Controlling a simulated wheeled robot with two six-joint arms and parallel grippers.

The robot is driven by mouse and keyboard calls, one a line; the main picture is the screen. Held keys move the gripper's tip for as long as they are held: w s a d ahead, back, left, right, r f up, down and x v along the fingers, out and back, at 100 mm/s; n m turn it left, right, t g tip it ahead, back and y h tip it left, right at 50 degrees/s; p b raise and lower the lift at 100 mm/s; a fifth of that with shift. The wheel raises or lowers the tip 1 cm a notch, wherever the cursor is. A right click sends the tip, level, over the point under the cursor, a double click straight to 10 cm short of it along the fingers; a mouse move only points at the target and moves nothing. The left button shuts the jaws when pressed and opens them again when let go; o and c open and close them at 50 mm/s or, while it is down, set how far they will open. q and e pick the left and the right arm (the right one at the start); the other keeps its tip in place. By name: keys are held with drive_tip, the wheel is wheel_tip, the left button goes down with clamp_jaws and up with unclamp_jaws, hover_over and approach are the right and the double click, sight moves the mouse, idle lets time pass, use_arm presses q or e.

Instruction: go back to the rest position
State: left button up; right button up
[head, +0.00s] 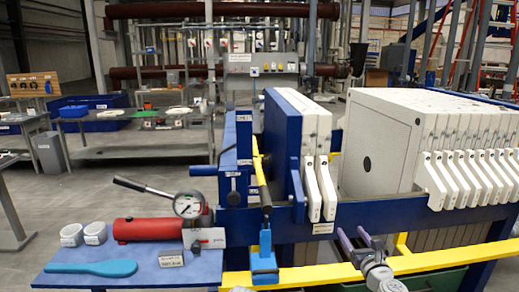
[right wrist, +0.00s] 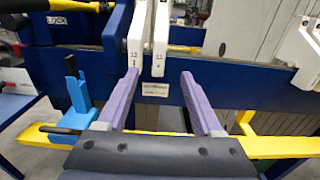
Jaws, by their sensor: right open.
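My right gripper (head: 351,232) has purple fingers and stands in front of the press's blue side rail (head: 400,211). In the right wrist view my right gripper (right wrist: 162,76) is open, its fingers spread apart with nothing between them. Beyond its fingertips are two white plate handles (right wrist: 135,45) with numbers on them and a small label on the rail. The gripper looks apart from the handles, but the exact gap is hard to judge. My left gripper does not show in either view.
A yellow bar (head: 320,276) runs low along the press front, near my right gripper. A blue clamp-like part (head: 264,262) stands at left. The blue side table (head: 215,272) holds a red pump (head: 148,229) with gauge, two white cups and a turquoise scraper (head: 92,268). White filter plates (head: 375,140) stack at right.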

drive_tip(key=s+a+f+n+g+y+p, duration=0.1)
drive_tip(key=s+a+f+n+g+y, duration=0.15)
drive_tip(key=a+n, duration=0.5)
drive_tip(key=s+a+f+n+g+y+p, duration=0.1)
drive_tip(key=s+a+f+n+g+y, duration=0.2)
drive_tip(key=a+n, duration=0.4)
drive_tip(key=s+a+f+n+g+y+p, duration=0.1)
drive_tip(key=a+f+n+g, duration=0.25)
drive_tip(key=a+n, duration=0.35)
drive_tip(key=s+a+f+n+g+h+p, duration=0.2)
drive_tip(key=s+a+f+n+g, duration=0.3)
drive_tip(key=s+n, duration=0.3)
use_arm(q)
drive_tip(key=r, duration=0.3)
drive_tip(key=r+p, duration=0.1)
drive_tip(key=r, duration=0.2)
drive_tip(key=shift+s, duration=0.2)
use_arm(e)
drive_tip(key=s+d+f+n+g+h, duration=0.2)
drive_tip(key=s+d+n+g+h, duration=0.2)
drive_tip(key=s+n+h, duration=0.3)
drive_tip(key=shift+s+d+n, duration=0.35)
drive_tip(key=shift+s+n, duration=0.55)
drive_tip(key=shift+n, duration=0.25)
drive_tip(key=shift+h, duration=0.25)
